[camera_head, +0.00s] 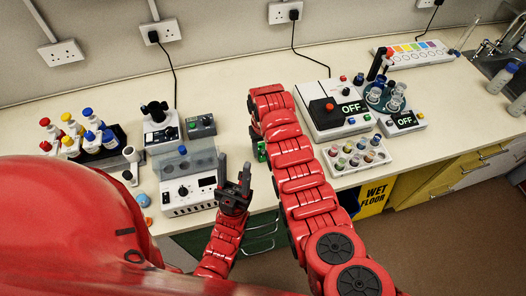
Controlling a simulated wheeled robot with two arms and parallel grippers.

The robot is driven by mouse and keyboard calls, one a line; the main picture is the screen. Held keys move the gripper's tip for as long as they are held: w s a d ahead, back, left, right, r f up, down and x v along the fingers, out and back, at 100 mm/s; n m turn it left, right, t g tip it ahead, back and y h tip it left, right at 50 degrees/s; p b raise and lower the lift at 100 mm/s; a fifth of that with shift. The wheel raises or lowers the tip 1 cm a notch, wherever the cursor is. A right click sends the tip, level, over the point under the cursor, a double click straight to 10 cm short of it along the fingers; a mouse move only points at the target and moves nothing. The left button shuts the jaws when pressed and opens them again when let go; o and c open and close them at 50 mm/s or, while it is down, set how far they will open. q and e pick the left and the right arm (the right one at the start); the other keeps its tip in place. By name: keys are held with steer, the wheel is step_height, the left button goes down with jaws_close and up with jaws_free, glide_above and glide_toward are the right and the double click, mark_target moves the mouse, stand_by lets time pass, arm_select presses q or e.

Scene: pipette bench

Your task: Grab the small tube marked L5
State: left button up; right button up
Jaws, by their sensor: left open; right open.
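Several small tubes with coloured caps stand in a white rack (359,171) on the bench, right of my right arm. Their markings are too small to read, so I cannot tell which one is L5. My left gripper (235,172) is open and empty, its fingers pointing up, in front of the bench edge beside a white device with a dial. My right arm reaches up across the middle of the picture and bends over at the bench.
A white device with an OFF display (333,119) stands behind the rack. A round teal holder with vials (384,97) is to its right. Bottles with coloured caps (88,137) stand at the left. A green item (262,151) partly shows beside my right arm.

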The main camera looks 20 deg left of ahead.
jaws_close()
stand_by(0.7)
